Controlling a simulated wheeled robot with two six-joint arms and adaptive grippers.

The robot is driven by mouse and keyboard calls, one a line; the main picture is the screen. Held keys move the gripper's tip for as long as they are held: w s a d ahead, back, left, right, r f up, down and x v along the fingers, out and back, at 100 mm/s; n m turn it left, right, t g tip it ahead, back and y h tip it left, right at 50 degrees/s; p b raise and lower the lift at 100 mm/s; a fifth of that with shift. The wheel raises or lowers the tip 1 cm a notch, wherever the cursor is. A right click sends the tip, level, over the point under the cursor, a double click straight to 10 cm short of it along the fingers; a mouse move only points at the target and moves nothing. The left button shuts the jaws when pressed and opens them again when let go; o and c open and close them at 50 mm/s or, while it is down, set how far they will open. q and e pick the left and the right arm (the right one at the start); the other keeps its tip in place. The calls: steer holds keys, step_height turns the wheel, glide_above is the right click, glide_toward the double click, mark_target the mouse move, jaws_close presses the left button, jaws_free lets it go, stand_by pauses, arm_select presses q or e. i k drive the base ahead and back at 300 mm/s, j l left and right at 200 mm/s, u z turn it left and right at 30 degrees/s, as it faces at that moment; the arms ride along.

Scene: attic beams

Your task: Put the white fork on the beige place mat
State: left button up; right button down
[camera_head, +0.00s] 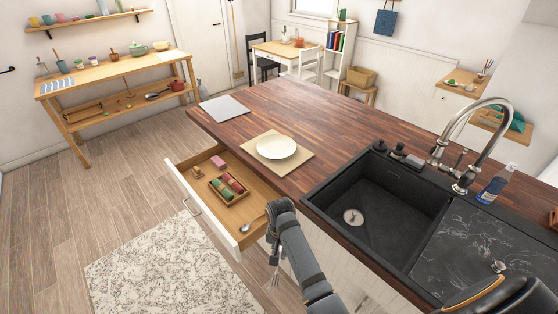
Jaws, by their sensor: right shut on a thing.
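The beige place mat (298,164) lies on the wooden counter, left of the sink, with a white plate (276,147) on it. The fork is small and partly hidden by the arm. My left gripper is not in view.
The open drawer (207,208) holds a tray with coloured items, small blocks and a spoon-like utensil (252,224). A grey laptop-like slab (224,108) lies on the counter's far left. The black sink (408,205) and tall faucet (487,135) stand right of the mat.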

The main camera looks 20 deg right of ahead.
mark_target(257, 141)
steer(key=i+j+z, duration=0.35)
steer(key=j, duration=0.25)
steer(key=i+j+z, duration=0.15)
steer(key=i+j, duration=0.15)
steer(key=i+j+z, duration=0.15)
steer(key=j, duration=0.25)
steer(key=i+j+z, duration=0.2)
steer(key=j, duration=0.2)
steer(key=i+j+z, duration=0.15)
steer(key=j, duration=0.25)
steer(key=j+z, duration=0.15)
steer(key=j, duration=0.25)
steer(key=i+j+z, duration=0.15)
steer(key=j, duration=0.3)
steer(key=i+j+z, duration=0.4)
steer(key=j, duration=0.6)
steer(key=i+j+z, duration=0.15)
steer(key=j+z, duration=0.25)
steer(key=j, duration=0.65)
steer(key=j+z, duration=0.4)
steer(key=j, duration=0.7)
